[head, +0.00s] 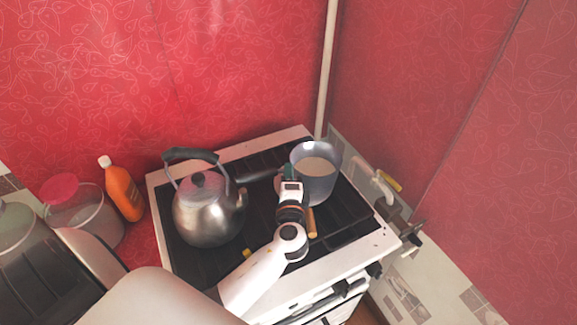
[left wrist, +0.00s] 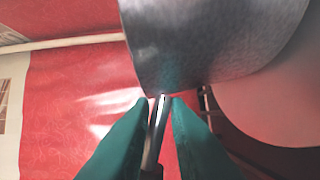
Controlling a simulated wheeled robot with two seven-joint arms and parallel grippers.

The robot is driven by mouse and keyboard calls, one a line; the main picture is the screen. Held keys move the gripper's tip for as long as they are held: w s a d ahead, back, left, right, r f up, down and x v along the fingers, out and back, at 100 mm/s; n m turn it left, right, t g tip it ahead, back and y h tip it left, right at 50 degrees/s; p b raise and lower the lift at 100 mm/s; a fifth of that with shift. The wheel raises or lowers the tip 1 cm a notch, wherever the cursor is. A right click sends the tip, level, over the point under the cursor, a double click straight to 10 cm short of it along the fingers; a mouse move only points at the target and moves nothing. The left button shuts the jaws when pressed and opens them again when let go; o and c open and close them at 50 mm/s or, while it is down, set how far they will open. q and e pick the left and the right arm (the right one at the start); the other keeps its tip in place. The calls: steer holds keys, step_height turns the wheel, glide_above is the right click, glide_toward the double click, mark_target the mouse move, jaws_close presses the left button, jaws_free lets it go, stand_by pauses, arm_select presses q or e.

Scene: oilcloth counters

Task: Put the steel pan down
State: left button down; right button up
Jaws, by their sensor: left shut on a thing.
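The steel pan (head: 318,183) is at the back right of the stove in the head view, upright, with a pale inside. I cannot tell whether its base touches the stove top. Its dark handle (head: 258,175) points left towards the kettle. My left gripper (head: 289,172) is at the pan's left side, where the handle meets it. In the left wrist view the green fingers (left wrist: 160,103) are shut on the thin handle (left wrist: 156,135), and the pan's grey wall (left wrist: 205,45) fills the top. My right gripper is not in view.
A steel kettle (head: 208,215) stands on the left of the stove (head: 290,262). An orange bottle (head: 122,192) and a glass jar with a pink lid (head: 90,215) stand left of it. A pale pipe (head: 326,75) rises behind, and a yellow-handled tap (head: 390,182) is at the right.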

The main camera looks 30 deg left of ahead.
arm_select(q)
steer(key=shift+r, duration=0.1)
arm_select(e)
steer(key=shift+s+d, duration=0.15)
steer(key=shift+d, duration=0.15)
arm_select(q)
steer(key=c, duration=1.4)
jaws_free()
steer(key=shift+f, duration=0.2)
steer(key=shift+s, duration=0.1)
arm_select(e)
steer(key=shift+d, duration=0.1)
arm_select(q)
steer(key=shift+r, duration=0.1)
steer(key=b+v, duration=0.4)
steer(key=v, duration=0.8)
steer(key=shift+d, duration=0.1)
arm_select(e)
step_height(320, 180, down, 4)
